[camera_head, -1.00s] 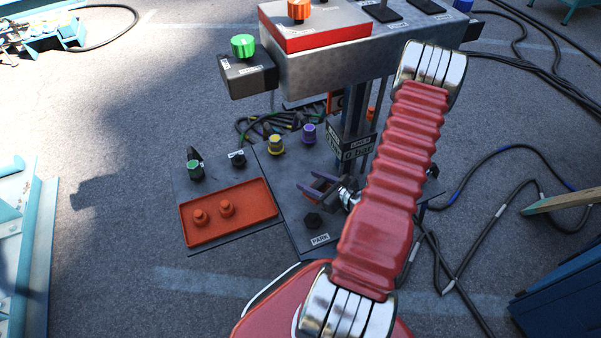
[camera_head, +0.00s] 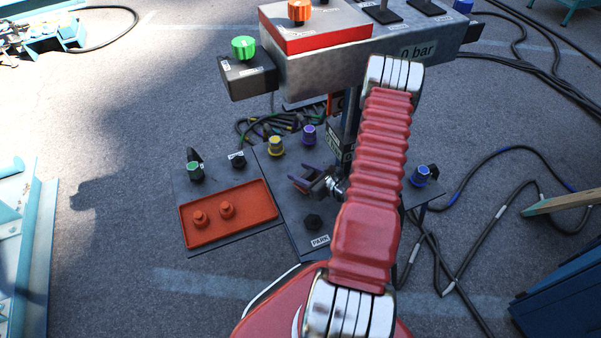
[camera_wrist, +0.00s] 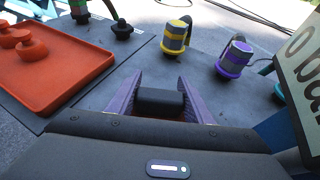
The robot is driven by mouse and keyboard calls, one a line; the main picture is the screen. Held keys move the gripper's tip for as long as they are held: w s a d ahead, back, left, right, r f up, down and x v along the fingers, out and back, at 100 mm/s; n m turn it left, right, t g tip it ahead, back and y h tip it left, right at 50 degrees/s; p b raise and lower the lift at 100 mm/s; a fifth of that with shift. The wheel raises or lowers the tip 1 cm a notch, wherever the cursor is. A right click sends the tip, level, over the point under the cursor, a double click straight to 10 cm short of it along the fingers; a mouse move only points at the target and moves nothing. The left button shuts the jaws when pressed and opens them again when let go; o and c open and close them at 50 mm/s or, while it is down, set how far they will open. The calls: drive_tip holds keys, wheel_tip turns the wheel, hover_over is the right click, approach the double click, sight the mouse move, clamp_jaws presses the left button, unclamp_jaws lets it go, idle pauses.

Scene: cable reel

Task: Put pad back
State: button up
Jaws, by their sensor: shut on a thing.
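My gripper (camera_head: 308,183) hangs above the dark plate, between the purple plug and the black knob with the PARK label. In the wrist view, its two purple fingers (camera_wrist: 158,97) are shut on a dark block, which I take for the pad (camera_wrist: 160,103). The pad sits between the fingers near their tips. In the head view the pad is too small to make out clearly. The black knob (camera_head: 313,222) stands on the plate just below my gripper in the picture, with the PARK label (camera_head: 320,241) beside it.
An orange tray (camera_head: 262,208) with two red knobbed pieces lies left of my gripper. Yellow (camera_head: 276,146), purple (camera_head: 309,135), green (camera_head: 195,171) and blue (camera_head: 421,177) plugs stand around. The grey manifold (camera_head: 330,78) overhangs behind, on a post. Cables (camera_head: 470,200) lie at right.

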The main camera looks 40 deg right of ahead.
sight(312, 177)
drive_tip(key=shift+w+d+f, duration=0.25)
drive_tip(key=shift+w+f, duration=0.55)
drive_tip(key=shift+w, duration=0.05)
drive_tip(key=shift+f, duration=0.1)
drive_tip(key=o, duration=1.1)
drive_tip(key=shift+s, duration=0.1)
drive_tip(key=v, duration=1.2)
drive_tip(key=shift+r, duration=0.25)
